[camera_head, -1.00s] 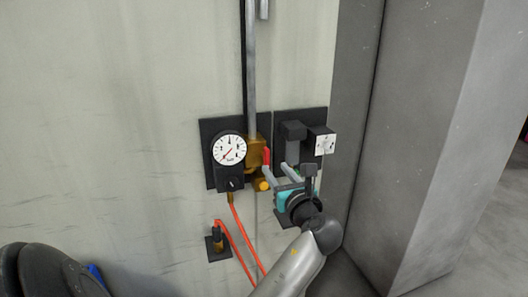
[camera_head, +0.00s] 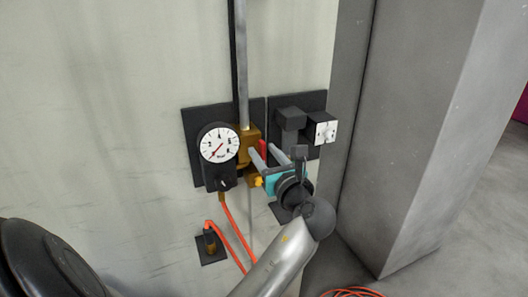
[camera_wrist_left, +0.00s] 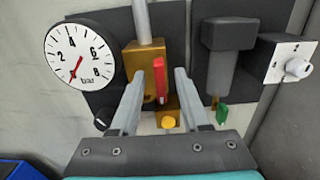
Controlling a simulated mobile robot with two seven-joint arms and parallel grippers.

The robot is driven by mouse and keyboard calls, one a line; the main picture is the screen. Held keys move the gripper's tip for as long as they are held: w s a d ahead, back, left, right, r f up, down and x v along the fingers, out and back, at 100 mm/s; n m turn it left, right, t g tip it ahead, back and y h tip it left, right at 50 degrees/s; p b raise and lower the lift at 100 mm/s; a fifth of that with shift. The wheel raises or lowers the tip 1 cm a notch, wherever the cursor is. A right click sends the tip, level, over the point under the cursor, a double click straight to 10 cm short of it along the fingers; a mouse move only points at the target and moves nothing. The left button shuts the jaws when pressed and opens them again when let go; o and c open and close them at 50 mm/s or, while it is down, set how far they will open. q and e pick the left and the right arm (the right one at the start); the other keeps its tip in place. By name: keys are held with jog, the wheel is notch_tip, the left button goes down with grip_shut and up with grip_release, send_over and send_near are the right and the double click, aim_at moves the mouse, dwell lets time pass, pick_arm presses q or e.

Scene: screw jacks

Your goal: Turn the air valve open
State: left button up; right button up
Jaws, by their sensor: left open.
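The air valve is a brass block (camera_wrist_left: 143,62) on a grey vertical pipe, with a red lever (camera_wrist_left: 160,80) on its front. The lever stands upright. In the head view the brass block (camera_head: 246,137) and part of the red lever (camera_head: 263,146) show behind my fingers. My left gripper (camera_head: 262,153) is open and reaches toward the valve from the lower right. In the left wrist view its two fingers (camera_wrist_left: 158,77) stand to either side of the lever. Contact with the lever cannot be told. My right gripper is not in view.
A round gauge (camera_head: 219,145) sits left of the valve, its needle near zero. A dark fitting (camera_head: 290,119) with a white switch box (camera_head: 322,128) is to the right. Orange hoses (camera_head: 236,235) hang below. A grey pillar (camera_head: 420,130) stands right.

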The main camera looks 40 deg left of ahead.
pick_arm(q)
jog(key=shift+c, duration=0.2)
grip_shut()
jog(key=shift+n, duration=0.3)
jog(key=n, duration=0.2)
jog(key=shift+s+n, duration=0.1)
jog(key=shift+n, duration=0.2)
jog(key=n, duration=0.2)
jog(key=shift+n, duration=0.4)
jog(key=n+b, duration=0.1)
jog(key=n, duration=0.3)
jog(key=shift+s+a+f+n, duration=0.1)
jog(key=shift+n, duration=0.2)
jog(key=n+b, duration=0.3)
jog(key=n, duration=0.2)
jog(key=shift+s+n, duration=0.1)
jog(key=shift+n, duration=0.2)
